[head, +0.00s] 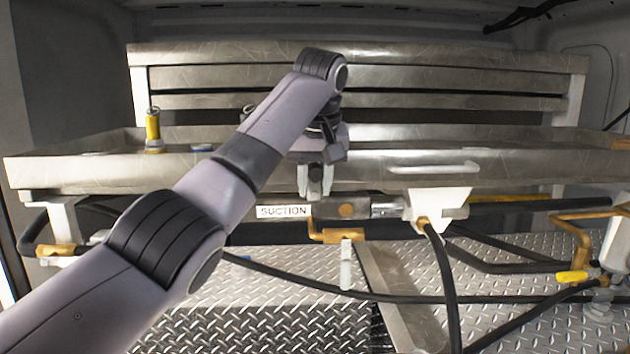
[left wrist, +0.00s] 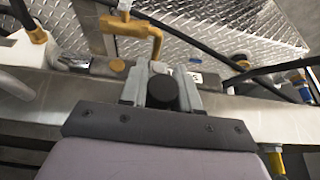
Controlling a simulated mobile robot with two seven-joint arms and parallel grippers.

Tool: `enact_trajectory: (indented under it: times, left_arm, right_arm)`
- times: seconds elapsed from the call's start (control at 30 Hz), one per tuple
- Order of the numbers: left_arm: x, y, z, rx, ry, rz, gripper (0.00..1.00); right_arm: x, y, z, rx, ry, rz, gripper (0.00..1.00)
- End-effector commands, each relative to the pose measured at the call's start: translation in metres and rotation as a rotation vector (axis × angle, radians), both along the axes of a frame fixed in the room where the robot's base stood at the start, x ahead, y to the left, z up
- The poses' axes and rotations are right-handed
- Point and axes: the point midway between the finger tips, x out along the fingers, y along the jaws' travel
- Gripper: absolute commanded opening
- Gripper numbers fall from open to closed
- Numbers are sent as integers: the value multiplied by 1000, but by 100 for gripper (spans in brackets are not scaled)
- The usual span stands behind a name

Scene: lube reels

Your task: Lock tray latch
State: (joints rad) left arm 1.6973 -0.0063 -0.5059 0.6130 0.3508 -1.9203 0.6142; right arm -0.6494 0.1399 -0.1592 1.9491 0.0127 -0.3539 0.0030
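The long metal tray (head: 110,172) spans the head view, and its front wall also shows in the left wrist view (left wrist: 245,118). A brass bent handle (head: 335,235) hangs below its front edge beside the SUCTION label; it also shows in the left wrist view (left wrist: 157,38). I cannot tell for sure which part is the latch. My left gripper (head: 315,192) points down at the tray's front edge, just above the brass handle. Its fingers (left wrist: 163,72) look apart, with nothing visibly held. Contact with the tray or handle cannot be told. My right gripper is out of view.
A white bracket (head: 438,203) with a black hose (head: 440,270) is right of my gripper. More hoses and brass handles (head: 585,235) lie at the right, over diamond-plate floor (head: 280,315).

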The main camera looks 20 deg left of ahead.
Motion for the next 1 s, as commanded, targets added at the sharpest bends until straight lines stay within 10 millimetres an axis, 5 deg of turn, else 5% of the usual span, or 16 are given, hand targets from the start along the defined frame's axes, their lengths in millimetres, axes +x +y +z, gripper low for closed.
enact_trajectory:
  times: [0.07,0.4,0.8,1.0]
  left_arm:
    - [0,0,0,1,-1,-2,52]
    - [-1,-1,3,0,-1,-1,52]
    - [-21,-10,57,1,0,-2,52]
    - [-25,-12,66,1,0,-2,52]
  right_arm:
    - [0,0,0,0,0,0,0]
    - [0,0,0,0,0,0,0]
    - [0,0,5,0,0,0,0]
    - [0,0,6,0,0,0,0]
